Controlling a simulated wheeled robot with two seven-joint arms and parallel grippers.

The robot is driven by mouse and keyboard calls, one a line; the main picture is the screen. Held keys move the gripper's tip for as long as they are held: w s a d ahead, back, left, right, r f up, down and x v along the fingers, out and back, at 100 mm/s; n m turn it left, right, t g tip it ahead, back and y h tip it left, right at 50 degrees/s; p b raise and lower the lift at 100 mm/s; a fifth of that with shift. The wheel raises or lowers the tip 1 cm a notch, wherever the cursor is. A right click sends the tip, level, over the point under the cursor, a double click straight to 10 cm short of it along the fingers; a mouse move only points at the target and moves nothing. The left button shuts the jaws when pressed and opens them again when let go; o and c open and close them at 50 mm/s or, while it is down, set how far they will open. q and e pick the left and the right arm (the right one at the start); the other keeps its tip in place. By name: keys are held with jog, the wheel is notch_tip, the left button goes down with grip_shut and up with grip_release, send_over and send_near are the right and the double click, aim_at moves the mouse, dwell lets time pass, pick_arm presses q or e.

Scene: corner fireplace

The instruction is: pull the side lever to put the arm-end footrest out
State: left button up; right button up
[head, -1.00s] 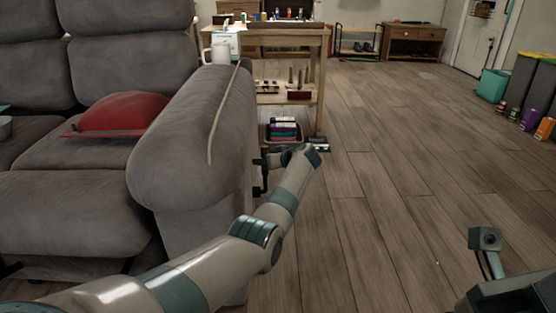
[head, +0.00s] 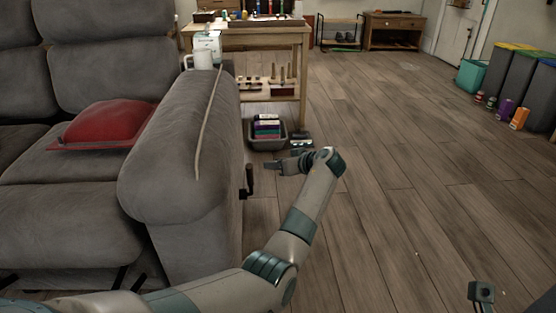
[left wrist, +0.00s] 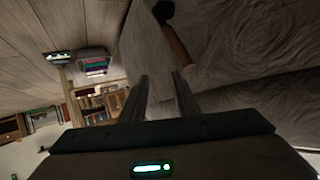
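The side lever (head: 249,180) is a short dark handle on the outer side of the grey sofa's arm (head: 180,150). In the left wrist view, the lever (left wrist: 176,42) shows a brown grip and a dark pivot, ahead of the fingertips and slightly right. My left gripper (head: 272,167) is right of the lever, apart from it, with its fingers pointing toward the sofa. Its two fingers (left wrist: 161,80) stand apart with nothing between them. The arm-end footrest (head: 65,235) is grey padding at the seat front, with dark bars below. My right gripper's fingers are not seen.
A grey bin (head: 268,139) with coloured items stands on the floor beyond my left gripper. A wooden workbench (head: 255,40) is behind it.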

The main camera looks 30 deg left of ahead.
pick_arm(q)
jog(key=shift+s+d+r, duration=0.2)
jog(key=shift+s+d, duration=0.05)
jog(key=shift+d, duration=0.2)
dwell(0.3)
